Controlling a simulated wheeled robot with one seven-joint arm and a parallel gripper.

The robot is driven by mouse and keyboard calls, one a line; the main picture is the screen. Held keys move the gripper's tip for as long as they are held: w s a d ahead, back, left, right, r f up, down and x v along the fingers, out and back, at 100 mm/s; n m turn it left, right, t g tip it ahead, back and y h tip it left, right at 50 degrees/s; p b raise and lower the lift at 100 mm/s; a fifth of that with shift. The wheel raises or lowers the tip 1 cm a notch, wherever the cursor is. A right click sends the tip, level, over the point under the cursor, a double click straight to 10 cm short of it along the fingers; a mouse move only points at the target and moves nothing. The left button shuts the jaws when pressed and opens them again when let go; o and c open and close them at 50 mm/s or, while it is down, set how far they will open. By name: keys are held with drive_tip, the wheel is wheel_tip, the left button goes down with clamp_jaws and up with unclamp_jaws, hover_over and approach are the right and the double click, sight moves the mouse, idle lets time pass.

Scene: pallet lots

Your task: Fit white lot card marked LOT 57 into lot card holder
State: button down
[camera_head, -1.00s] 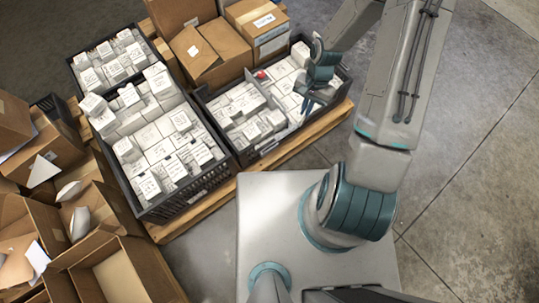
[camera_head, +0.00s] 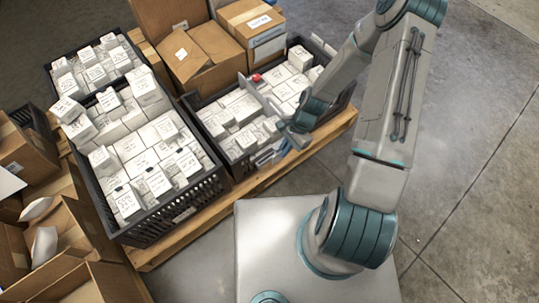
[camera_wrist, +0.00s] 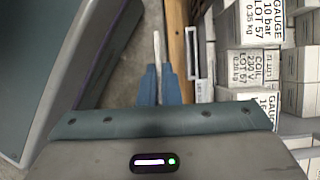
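My gripper (camera_wrist: 159,85) shows in the wrist view with its two blue fingers close together on a thin white card (camera_wrist: 157,48). The card is seen edge-on and sticks out past the fingertips; its print cannot be read. A pale rectangular frame, apparently the lot card holder (camera_wrist: 193,52), is on the crate side just right of the card, with a gap between them.
The right crate (camera_head: 237,172) holds white boxes; those nearest in the wrist view read LOT 57 (camera_wrist: 262,22). A larger crate (camera_head: 175,218) of boxes stands left of it on the wooden pallet (camera_head: 155,250). Bare floor is at right.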

drive_tip(key=b, duration=0.2)
hover_over(270, 152)
drive_tip(key=s, duration=0.2)
drive_tip(key=f, duration=0.3)
drive_tip(key=shift+w+a+f, duration=0.1)
drive_tip(key=shift+w+f, duration=0.1)
drive_tip(key=shift+f, duration=0.15)
drive_tip(key=shift+f+b, duration=0.9)
drive_tip(key=shift+f, duration=0.95)
